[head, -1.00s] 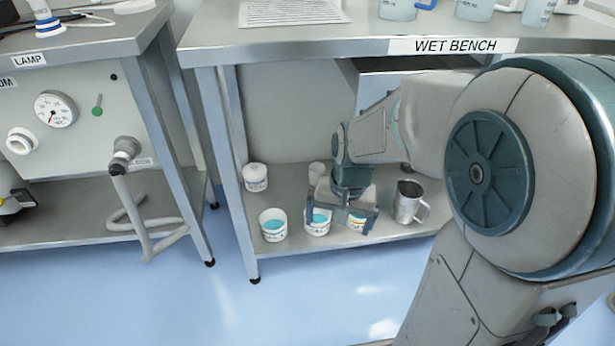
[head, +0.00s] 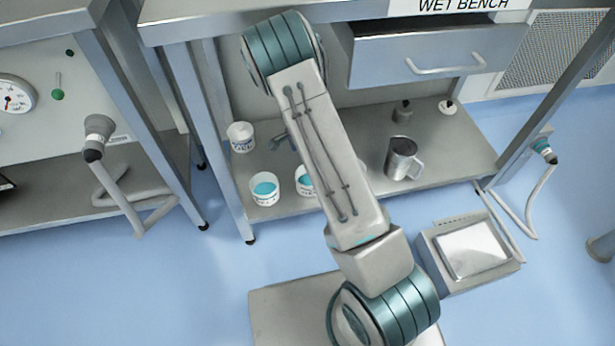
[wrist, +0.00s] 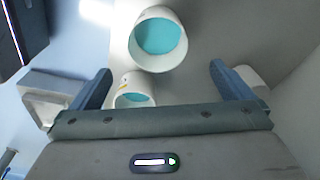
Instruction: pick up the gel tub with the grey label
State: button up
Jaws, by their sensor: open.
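White tubs stand on the lower shelf in the head view. Two with teal gel are the front-left tub (head: 265,189) and the tub beside it (head: 304,182), which my arm partly covers. A third white tub (head: 241,137) stands further back. Their labels are too small to tell which is grey. In the wrist view, a large teal-gel tub (wrist: 157,42) lies just beyond my fingertips and a tub with a yellow mark (wrist: 133,92) shows nearer the left finger. My gripper (wrist: 160,70) is open and holds nothing. In the head view it is mostly hidden behind my arm.
A metal mug (head: 402,160) stands to the right on the shelf (head: 450,150). The bench drawer (head: 440,55) juts out above it. A bench leg (head: 222,140) stands left of the tubs. A box-shaped device (head: 470,250) is on the floor at right.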

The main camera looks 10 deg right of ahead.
jog(key=f+b, duration=0.1)
jog(key=f, duration=0.2)
jog(key=f+b, duration=0.1)
jog(key=f, duration=0.2)
jog(key=d+f+b, duration=0.1)
jog(key=f, duration=0.2)
jog(key=shift+w+d, duration=0.1)
jog(key=shift+w, duration=0.15)
jog(key=f+b, duration=0.2)
jog(key=f, duration=0.1)
jog(key=f+b, duration=0.1)
jog(key=f, duration=0.1)
jog(key=shift+s+d+f, duration=0.15)
jog(key=shift+d, duration=0.1)
jog(key=c, duration=0.9)
